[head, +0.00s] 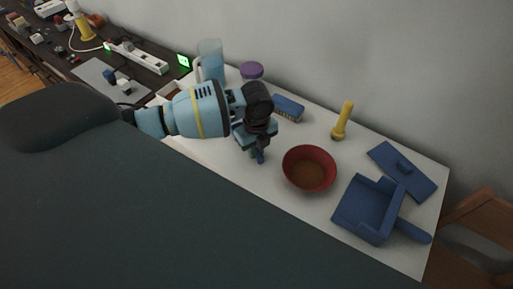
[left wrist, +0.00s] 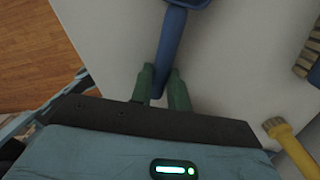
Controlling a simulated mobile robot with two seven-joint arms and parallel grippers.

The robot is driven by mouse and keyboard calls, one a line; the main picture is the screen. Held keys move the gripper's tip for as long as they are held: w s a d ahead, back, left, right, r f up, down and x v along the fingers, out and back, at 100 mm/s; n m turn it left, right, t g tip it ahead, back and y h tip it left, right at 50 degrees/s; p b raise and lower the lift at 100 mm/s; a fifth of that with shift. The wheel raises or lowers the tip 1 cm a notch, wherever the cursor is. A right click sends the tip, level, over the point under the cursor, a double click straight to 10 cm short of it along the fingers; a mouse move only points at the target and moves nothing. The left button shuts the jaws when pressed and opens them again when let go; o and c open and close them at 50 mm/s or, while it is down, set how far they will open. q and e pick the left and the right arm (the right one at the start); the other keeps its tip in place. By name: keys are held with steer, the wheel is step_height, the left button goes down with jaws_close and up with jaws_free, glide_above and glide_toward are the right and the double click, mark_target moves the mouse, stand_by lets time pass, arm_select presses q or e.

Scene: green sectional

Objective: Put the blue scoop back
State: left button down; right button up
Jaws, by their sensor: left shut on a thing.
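My left gripper (head: 258,153) is over the white table, left of the red bowl. In the left wrist view its green fingers (left wrist: 162,85) are shut on the blue handle of the blue scoop (left wrist: 172,40). The handle runs away from the fingers to a wider blue part, cut off at the top edge. In the head view the gripper hides most of the scoop; only a small blue piece shows below the fingers. I cannot tell whether it touches the table. My right gripper is not in view.
The red bowl (head: 309,169) has a brown inside. A blue dustpan-like tray (head: 365,208) and a flat blue piece (head: 402,170) lie at the right.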

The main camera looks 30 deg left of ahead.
arm_select(q)
steer(key=shift+f, duration=0.15)
steer(key=c, duration=1.3)
jaws_free()
steer(key=shift+c, duration=0.2)
step_height(320, 180, up, 12)
steer(key=shift+r+p, duration=0.2)
steer(key=shift+p, duration=0.25)
